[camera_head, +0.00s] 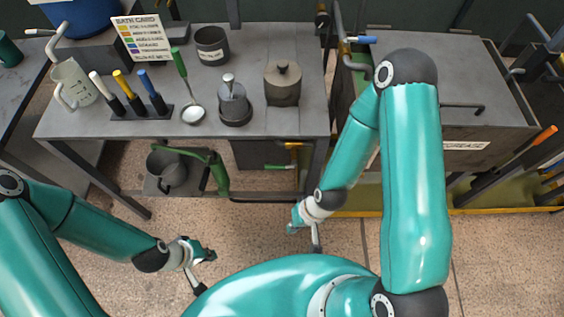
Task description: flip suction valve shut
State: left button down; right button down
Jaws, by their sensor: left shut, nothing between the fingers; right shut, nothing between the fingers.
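A brass valve (293,148) with a green lever (280,167) sits low under the bench's right end, its lever pointing left. A blue-handled lever (361,39) sits on a grey pipe at the left edge of the right-hand tank. No label tells me which of them is the suction valve. My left gripper (204,256) is shut and empty above the floor at lower left, apart from both levers. My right gripper (297,224) is shut and empty in front of the bench, below and to the right of the green lever in the picture, not touching it.
The grey bench (285,31) carries a jug (73,84), a rack of coloured handles (130,112), a ladle (193,113) and several pots. A green pump-like pipe (217,172) and a pot (167,171) stand underneath. The tank (455,70) is at right. Open floor lies in front.

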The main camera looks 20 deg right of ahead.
aim_at(279, 167)
jog(key=u, duration=1.3)
jog(key=i, duration=0.15)
jog(key=z, duration=2.8)
jog(key=k, duration=1.2)
jog(key=u, duration=0.75)
jog(key=i, duration=1.45)
jog(key=u, duration=0.05)
